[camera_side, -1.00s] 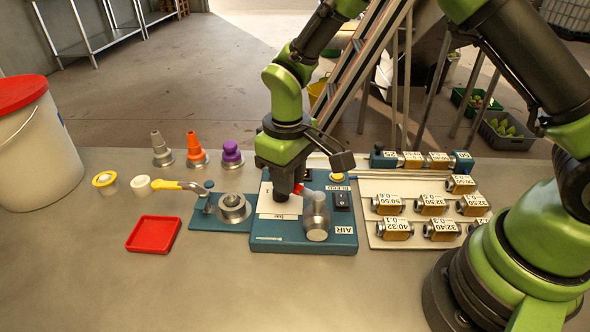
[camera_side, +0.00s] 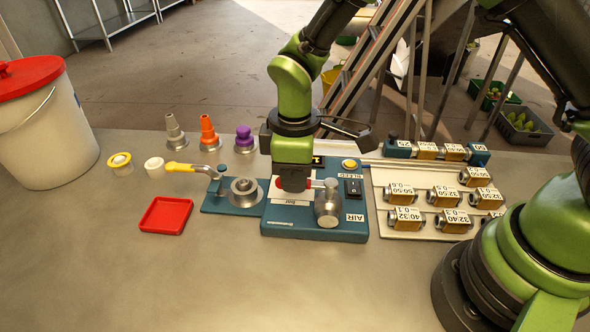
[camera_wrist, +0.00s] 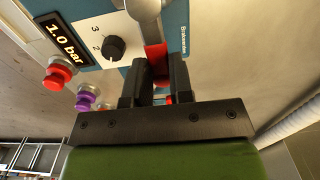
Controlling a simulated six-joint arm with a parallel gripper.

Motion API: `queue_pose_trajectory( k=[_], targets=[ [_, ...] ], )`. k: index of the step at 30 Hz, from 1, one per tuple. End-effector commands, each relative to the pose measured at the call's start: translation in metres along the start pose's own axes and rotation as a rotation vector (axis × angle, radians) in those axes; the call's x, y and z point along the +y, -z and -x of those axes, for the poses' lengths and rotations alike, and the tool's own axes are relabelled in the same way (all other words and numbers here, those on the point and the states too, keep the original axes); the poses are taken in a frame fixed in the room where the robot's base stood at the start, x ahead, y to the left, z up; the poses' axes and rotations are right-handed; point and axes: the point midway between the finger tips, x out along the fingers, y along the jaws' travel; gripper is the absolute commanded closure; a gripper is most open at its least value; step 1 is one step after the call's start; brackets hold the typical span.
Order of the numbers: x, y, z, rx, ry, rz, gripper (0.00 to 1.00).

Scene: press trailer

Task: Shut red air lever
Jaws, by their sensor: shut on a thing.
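The blue control panel (camera_side: 345,232) stands on the table, with a silver valve body (camera_side: 327,207) by its AIR label. The red air lever (camera_side: 317,184) shows between the valve and my gripper (camera_side: 293,188), which is low over the panel. In the wrist view the red lever (camera_wrist: 157,60) lies between the two dark fingers of my gripper (camera_wrist: 156,75), which is shut on it. Much of the lever is hidden by the fingers. The pressure display (camera_wrist: 60,42) reads 1.0 bar, beside a black dial (camera_wrist: 114,47).
A rocker switch (camera_side: 353,188) and yellow BLEED button (camera_side: 350,164) are near my gripper. A yellow-handled clamp (camera_side: 190,169) and red tray (camera_side: 165,215) stand left. A rack of labelled fittings (camera_side: 378,210) is right. Front table space is clear.

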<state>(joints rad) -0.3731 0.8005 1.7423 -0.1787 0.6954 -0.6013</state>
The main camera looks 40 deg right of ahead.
Motion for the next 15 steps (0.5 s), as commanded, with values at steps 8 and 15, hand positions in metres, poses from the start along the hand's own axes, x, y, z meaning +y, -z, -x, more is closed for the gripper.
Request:
queue_pose_trajectory(
  k=[8, 15],
  targets=[
    [-0.0005, 0.0015, 0.0007, 0.005, -0.003, 0.013, 1.00],
    [-0.0006, 0.0012, 0.0006, 0.004, -0.002, 0.011, 0.53]
  ],
)
